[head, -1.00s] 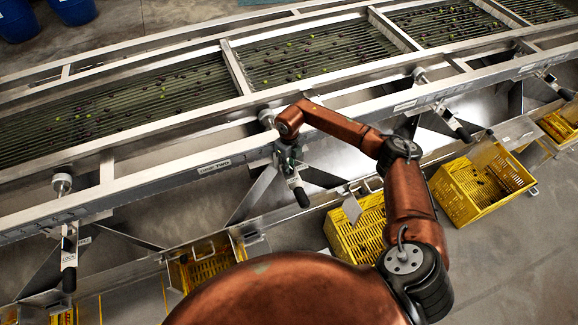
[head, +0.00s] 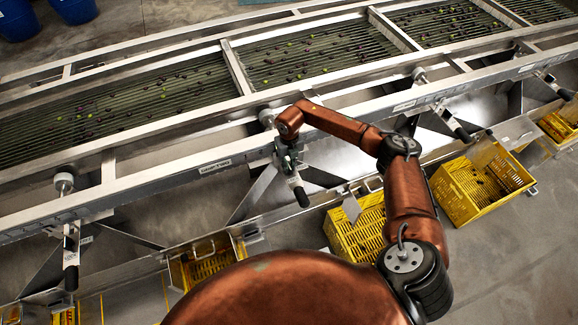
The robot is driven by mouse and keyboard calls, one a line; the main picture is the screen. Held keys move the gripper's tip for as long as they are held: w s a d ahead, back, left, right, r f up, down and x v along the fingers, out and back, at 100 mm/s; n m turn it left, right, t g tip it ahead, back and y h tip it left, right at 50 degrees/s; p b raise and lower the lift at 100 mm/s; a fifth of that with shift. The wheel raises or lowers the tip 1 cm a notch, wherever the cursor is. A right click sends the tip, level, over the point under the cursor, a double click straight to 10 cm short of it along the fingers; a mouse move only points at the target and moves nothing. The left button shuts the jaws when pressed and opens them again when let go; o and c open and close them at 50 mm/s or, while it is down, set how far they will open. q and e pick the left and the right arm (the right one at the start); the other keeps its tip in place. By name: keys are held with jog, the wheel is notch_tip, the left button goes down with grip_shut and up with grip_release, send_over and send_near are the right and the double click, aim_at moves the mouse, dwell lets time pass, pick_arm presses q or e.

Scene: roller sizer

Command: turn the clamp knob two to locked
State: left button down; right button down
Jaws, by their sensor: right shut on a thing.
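Clamp knob two is at the front rail of the roller sizer (head: 150,185), beside a small label plate (head: 214,167). A black-ended handle (head: 300,195) hangs down there, tilted a little to the right. My right gripper (head: 288,163) is at this spot, shut on the clamp knob, with my copper arm reaching over from the right. The wrist hides most of the knob and the fingertips, so the knob's exact angle cannot be read. My left gripper is not in view.
Similar clamps with black handles hang along the rail at the left (head: 70,250) and right (head: 462,134). Yellow crates (head: 358,235) stand below the rail. Small fruits lie on the rollers. Blue bins (head: 74,10) stand at the far left.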

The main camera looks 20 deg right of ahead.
jog(key=shift+w+r, duration=0.1)
jog(key=c, duration=2)
grip_release()
jog(key=shift+o, duration=0.2)
notch_tip(320, 180, up, 12)
